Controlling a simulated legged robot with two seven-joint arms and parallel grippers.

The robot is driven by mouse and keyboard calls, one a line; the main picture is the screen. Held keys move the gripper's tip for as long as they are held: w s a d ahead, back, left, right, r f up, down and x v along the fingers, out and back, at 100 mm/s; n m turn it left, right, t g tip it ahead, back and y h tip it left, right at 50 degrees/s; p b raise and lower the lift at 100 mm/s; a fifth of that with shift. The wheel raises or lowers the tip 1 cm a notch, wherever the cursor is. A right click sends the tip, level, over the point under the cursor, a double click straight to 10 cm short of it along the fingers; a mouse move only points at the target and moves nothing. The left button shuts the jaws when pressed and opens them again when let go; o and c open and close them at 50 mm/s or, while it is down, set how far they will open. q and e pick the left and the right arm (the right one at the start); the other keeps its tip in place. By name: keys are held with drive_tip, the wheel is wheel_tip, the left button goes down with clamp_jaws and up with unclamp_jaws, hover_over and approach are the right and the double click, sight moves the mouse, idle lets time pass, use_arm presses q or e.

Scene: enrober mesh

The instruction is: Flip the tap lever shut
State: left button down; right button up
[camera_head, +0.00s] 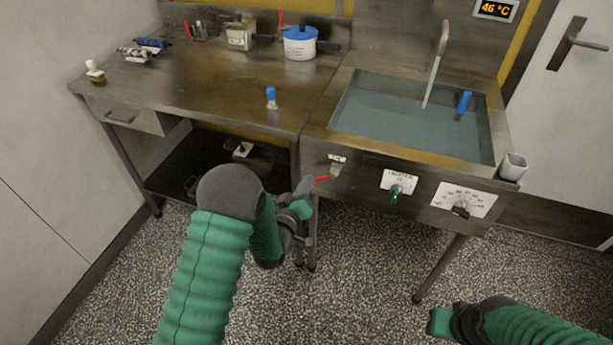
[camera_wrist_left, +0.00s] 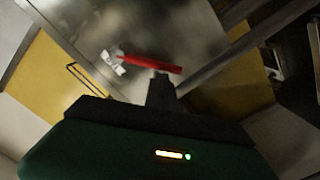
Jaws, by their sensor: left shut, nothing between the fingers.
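The tap lever (camera_head: 322,178) is a small red handle on the front panel of the sink unit, just below a white label (camera_head: 338,158). In the left wrist view the red lever (camera_wrist_left: 150,64) lies across the picture, with a white label (camera_wrist_left: 113,63) at its left end. My left gripper (camera_head: 308,184) is shut and empty, at the left end of the lever; I cannot tell whether it touches. In the left wrist view its dark fingertips (camera_wrist_left: 161,80) are just below the lever. My right arm (camera_head: 470,322) shows at the lower right; its fingers are not clear.
A green knob (camera_head: 396,192) and a dial (camera_head: 462,208) sit right of the lever. The steel worktop (camera_head: 200,88) is to the left, with a white pot (camera_head: 299,47).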

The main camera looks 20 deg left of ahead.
use_arm(q)
drive_tip(key=d+f+n+b, duration=0.3)
drive_tip(key=d+f+n, duration=0.1)
drive_tip(key=n, duration=0.6)
drive_tip(key=shift+d+f+n, duration=0.15)
drive_tip(key=shift+d+n, duration=0.15)
drive_tip(key=shift+s, duration=0.1)
idle(0.4)
